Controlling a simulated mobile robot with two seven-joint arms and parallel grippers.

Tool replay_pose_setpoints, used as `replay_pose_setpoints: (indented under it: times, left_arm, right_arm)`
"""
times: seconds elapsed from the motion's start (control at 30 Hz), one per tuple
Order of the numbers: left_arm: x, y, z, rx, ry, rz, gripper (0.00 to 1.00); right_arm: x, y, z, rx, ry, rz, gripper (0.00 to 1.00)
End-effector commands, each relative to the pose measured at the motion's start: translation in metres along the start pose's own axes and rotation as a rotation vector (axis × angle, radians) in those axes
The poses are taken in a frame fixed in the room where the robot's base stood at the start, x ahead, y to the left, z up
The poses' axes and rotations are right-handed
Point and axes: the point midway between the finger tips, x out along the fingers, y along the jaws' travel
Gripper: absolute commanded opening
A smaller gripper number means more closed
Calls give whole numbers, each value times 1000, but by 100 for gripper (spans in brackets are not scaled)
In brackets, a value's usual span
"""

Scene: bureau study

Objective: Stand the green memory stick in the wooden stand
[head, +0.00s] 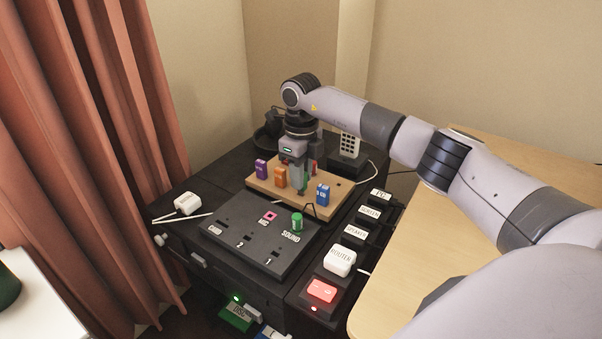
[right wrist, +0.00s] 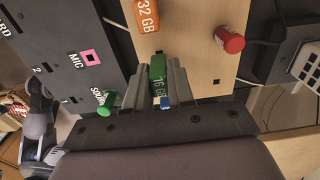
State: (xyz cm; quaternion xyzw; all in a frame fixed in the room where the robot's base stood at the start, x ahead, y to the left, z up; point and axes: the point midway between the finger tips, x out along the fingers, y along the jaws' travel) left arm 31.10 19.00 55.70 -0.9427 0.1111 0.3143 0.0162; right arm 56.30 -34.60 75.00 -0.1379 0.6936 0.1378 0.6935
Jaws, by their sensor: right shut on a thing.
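My right gripper (head: 299,188) points down over the wooden stand (head: 327,214) and is shut on the green memory stick. In the right wrist view the green stick (right wrist: 157,74), marked 16 GB, is held between the two fingers, over the wooden board (right wrist: 195,32). I cannot tell whether its lower end is in a slot. A purple stick (head: 261,168), an orange stick (head: 280,177) and a blue stick (head: 323,194) stand upright in the stand. A red piece (right wrist: 230,39) is on the board, mostly behind the gripper in the head view. My left gripper is not in view.
A black panel (head: 225,250) with labelled slots and a green plug (head: 297,222) lies in front of the stand. A row of labelled switches (head: 355,231) and a lit red switch (head: 322,290) are at its right. A white plug (head: 187,204) lies left.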

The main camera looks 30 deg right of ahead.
Motion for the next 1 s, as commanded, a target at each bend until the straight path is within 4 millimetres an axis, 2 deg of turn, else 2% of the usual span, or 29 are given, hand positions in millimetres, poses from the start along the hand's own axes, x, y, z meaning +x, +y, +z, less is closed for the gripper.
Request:
replay_pose_setpoints:
  times: [1.0]
  left_arm:
    - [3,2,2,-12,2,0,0]
  right_arm:
    - [8,0,0,0,1,0,0]
